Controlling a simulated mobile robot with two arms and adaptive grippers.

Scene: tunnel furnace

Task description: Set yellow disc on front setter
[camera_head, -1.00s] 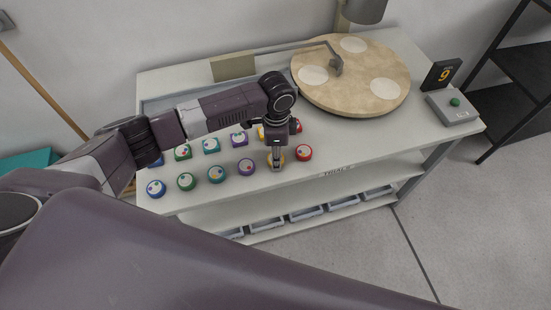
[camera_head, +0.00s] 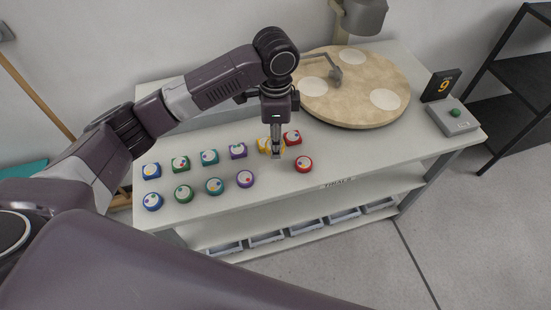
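My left gripper (camera_head: 277,152) points down above the table, in the gap between the purple and red pieces. Its fingers appear shut on the yellow disc (camera_head: 282,149), which is partly hidden by them and looks raised off the table. A yellow squarish piece (camera_head: 263,145) shows just behind it in the back row. Pale round setters lie on the round beige turntable (camera_head: 345,112): one at left (camera_head: 313,87), one at right (camera_head: 385,99) and one at the back (camera_head: 350,57). All three look bare. My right gripper is not in view.
Round red (camera_head: 304,164) and purple (camera_head: 245,179) discs and several others stand in the front row, squarish pieces behind. A bent metal arm (camera_head: 335,73) reaches over the turntable. A green-button box (camera_head: 454,116) and black number sign (camera_head: 440,85) stand at right.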

